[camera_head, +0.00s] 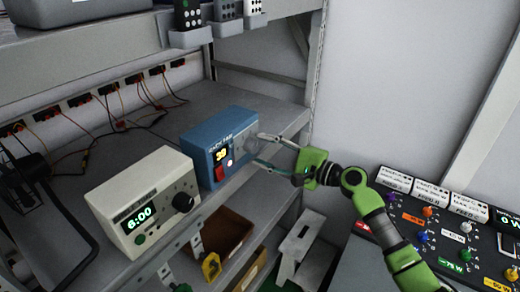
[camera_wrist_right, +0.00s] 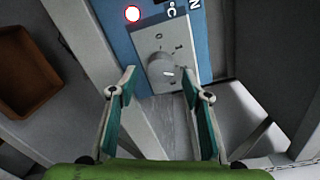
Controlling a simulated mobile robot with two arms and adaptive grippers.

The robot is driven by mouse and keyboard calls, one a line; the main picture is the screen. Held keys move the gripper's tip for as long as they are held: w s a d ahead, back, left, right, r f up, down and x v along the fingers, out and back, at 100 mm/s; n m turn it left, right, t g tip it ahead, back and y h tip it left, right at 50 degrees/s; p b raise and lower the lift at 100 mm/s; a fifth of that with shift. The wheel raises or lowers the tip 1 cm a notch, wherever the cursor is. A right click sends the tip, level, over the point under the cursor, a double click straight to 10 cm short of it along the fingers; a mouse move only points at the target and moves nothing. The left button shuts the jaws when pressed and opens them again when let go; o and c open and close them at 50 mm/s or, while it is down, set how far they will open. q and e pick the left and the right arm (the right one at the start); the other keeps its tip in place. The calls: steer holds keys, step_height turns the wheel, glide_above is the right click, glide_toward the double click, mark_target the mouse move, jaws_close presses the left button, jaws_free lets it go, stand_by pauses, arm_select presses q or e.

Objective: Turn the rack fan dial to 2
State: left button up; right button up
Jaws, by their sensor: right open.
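The blue rack fan box (camera_head: 196,138) stands on the grey shelf, with a display that seems to read 30 and a red switch. Its grey dial plate is at the right of its front in the head view. My right gripper (camera_head: 261,150) is open in front of the plate. In the wrist view its fingertips (camera_wrist_right: 158,84) are either side of the dial's lower part, apparently not touching it. My left gripper is out of view.
A white box (camera_head: 118,197) showing 6:00, with a black knob, stands left of the fan box. Cables run along the shelf's back. A brown bin (camera_head: 235,226) is below the shelf. A panel of coloured knobs (camera_head: 462,254) lies at the right.

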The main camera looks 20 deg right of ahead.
steer(key=v, duration=1)
